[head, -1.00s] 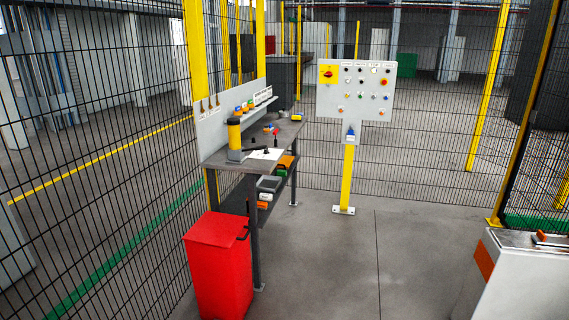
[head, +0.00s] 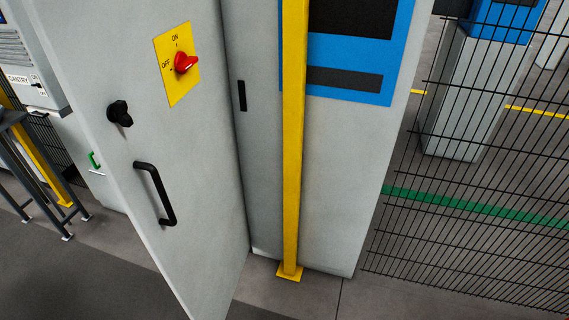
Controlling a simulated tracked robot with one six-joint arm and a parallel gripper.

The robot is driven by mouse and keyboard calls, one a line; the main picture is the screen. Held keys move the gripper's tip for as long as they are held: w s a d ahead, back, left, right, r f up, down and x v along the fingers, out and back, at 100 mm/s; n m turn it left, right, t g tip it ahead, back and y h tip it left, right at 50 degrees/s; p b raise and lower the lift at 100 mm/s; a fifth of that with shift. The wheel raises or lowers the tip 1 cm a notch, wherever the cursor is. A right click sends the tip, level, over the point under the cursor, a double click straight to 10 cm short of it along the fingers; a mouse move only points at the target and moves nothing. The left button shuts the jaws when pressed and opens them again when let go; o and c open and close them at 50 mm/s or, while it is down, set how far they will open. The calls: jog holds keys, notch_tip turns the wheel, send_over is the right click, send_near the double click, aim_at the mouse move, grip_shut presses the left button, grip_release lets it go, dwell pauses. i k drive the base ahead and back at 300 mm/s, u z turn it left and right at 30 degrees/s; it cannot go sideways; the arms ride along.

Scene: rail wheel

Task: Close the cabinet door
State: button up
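The cabinet door (head: 200,185) is a light grey panel on the left half of the head view. It appears to stand open, angled out from the grey cabinet (head: 335,190) behind it. The door carries a black handle (head: 158,193), a black round knob (head: 120,114) and a red rotary switch (head: 186,63) on a yellow ON/OFF plate. The switch's pointer direction is hard to tell. My gripper is not in view.
A yellow post (head: 294,150) stands in front of the cabinet. A black mesh fence (head: 480,210) closes off the right side. A dark metal stand (head: 30,165) is at the far left. Grey floor (head: 100,270) is open at the lower left.

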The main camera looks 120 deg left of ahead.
aim_at(175, 173)
jog(key=u, duration=4.65)
jog(key=i, duration=0.8)
jog(key=z, duration=0.1)
